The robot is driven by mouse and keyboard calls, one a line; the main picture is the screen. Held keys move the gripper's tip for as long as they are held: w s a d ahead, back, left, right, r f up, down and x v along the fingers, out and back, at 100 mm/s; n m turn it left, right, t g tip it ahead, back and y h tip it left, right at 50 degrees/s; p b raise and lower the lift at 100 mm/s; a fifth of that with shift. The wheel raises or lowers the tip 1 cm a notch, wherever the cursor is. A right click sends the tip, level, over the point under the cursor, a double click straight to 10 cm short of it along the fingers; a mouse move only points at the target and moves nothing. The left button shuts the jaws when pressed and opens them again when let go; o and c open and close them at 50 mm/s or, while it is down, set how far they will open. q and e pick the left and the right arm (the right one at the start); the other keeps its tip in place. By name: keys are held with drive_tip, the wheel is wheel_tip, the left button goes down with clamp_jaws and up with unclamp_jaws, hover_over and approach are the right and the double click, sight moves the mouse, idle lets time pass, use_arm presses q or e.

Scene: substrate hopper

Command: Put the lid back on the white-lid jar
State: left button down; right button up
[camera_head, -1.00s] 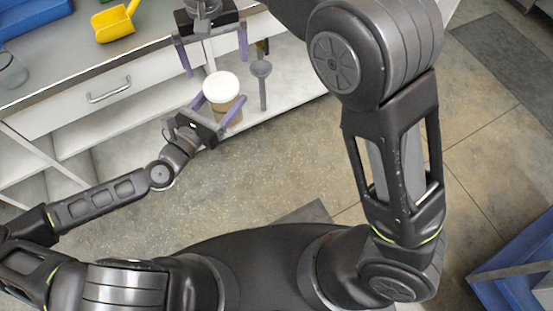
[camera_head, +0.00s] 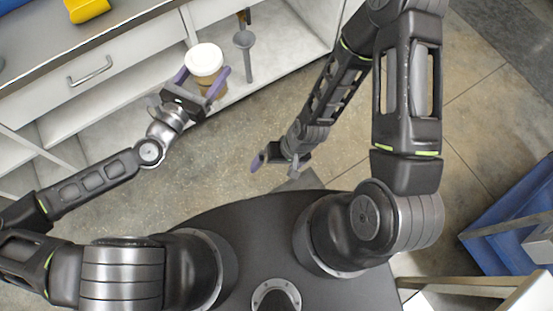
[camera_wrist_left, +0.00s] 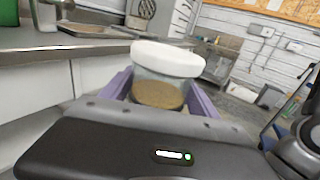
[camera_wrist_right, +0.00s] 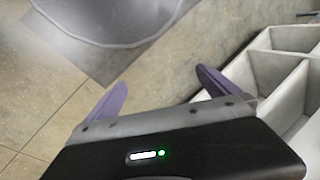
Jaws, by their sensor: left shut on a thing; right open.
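The white-lid jar (camera_head: 209,88) is a clear jar with brown content, held in front of the cabinet. Its white lid (camera_head: 204,59) sits on its top. My left gripper (camera_head: 204,84) is shut on the jar, with a purple finger on each side. In the left wrist view the jar (camera_wrist_left: 158,92) stands between the fingers, and the lid (camera_wrist_left: 168,58) covers its mouth, looking slightly tilted there; whether it is fully seated I cannot tell. My right gripper (camera_head: 272,162) is low near my base, away from the jar. In the right wrist view its fingers (camera_wrist_right: 155,95) are apart and empty.
A grey funnel-shaped thing (camera_head: 245,45) stands on the cabinet's lower shelf behind the jar. A yellow scoop (camera_head: 87,9) lies on the counter. A blue bin (camera_head: 515,220) is at the right. The floor between is open.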

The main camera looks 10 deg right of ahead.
drive_tip(key=s, duration=0.3)
drive_tip(key=shift+s+a+m, duration=0.1)
drive_tip(key=shift+a+m, duration=0.05)
drive_tip(key=shift+m, duration=0.15)
use_arm(q)
drive_tip(key=shift+r, duration=0.1)
